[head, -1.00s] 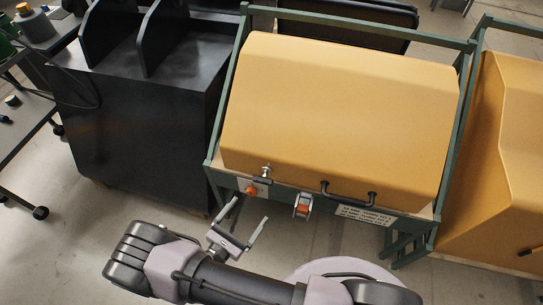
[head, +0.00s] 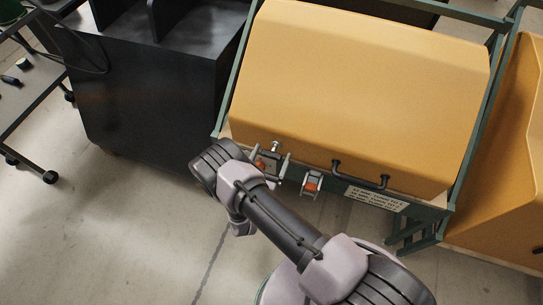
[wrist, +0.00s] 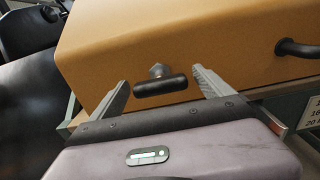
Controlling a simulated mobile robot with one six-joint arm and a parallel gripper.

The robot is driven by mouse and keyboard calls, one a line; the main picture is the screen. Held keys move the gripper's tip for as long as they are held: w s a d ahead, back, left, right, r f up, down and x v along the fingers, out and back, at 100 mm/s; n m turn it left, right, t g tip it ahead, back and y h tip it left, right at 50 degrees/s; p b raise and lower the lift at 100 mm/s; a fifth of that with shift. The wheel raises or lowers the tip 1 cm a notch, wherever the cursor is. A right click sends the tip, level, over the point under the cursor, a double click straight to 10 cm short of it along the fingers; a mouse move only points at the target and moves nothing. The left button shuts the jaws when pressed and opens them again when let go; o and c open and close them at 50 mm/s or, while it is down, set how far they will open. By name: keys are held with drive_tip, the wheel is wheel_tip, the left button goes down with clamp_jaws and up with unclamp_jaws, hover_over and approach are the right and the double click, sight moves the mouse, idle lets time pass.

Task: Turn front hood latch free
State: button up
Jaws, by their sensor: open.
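The yellow hood (head: 365,85) is down on its green frame. Its front latch is a black T-handle on a metal stud, low on the hood's front left; the stud's silver top (head: 277,146) shows in the head view. In the wrist view the T-handle (wrist: 161,86) lies crosswise, nearly level, between my fingers and apart from both. My gripper (head: 271,155) is open at the latch, one finger on each side, also in the wrist view (wrist: 160,80). My gripper partly hides the latch in the head view.
A black pull handle (head: 360,180) is right of the latch on the hood. An orange-and-grey clasp (head: 311,186) and a label plate (head: 376,198) are on the front rail. A dark cabinet (head: 150,100) stands left; another yellow hood (head: 515,180) stands right. Floor in front is open.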

drive_tip(key=shift+w, duration=0.2)
drive_tip(key=c, duration=1.4)
drive_tip(key=shift+o, duration=0.2)
drive_tip(key=shift+d, duration=0.1)
drive_tip(key=m, duration=0.8)
drive_tip(key=shift+m, duration=0.4)
drive_tip(key=m, duration=0.4)
drive_tip(key=shift+m+p, duration=0.35)
drive_tip(key=shift+m, duration=2.15)
drive_tip(key=shift+f, duration=0.1)
